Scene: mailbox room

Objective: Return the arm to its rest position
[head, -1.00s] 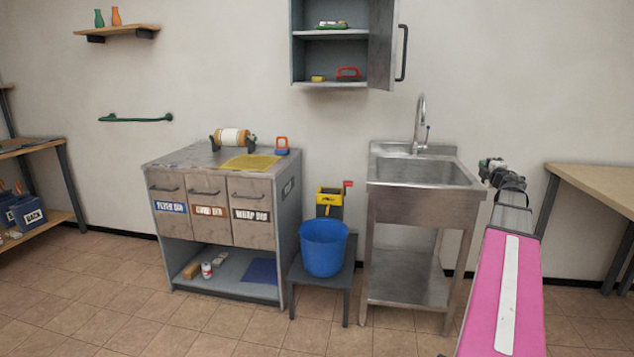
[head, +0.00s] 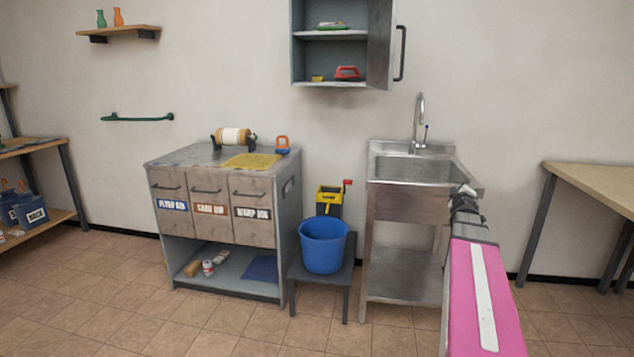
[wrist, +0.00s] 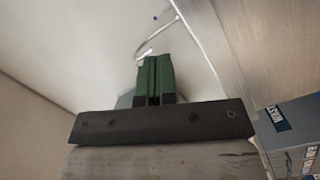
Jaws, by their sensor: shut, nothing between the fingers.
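My arm, with a pink cover and a white stripe, reaches in from the lower right of the head view. Its far end is beside the right front of the sink (head: 415,168). My gripper (wrist: 154,62) shows in the wrist view as two green fingers pressed together with nothing between them. In the head view the fingers are too small to make out. The faucet (head: 420,120) rises behind the basin, and its curved spout also shows in the wrist view (wrist: 158,28), beyond my fingertips.
A wooden table (head: 600,185) stands right of my arm. Left of the sink are a blue bucket (head: 323,248) on a grey stool and a cabinet (head: 215,205) with labelled bins. An open wall cabinet (head: 340,60) hangs above. The tiled floor (head: 230,325) in front is clear.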

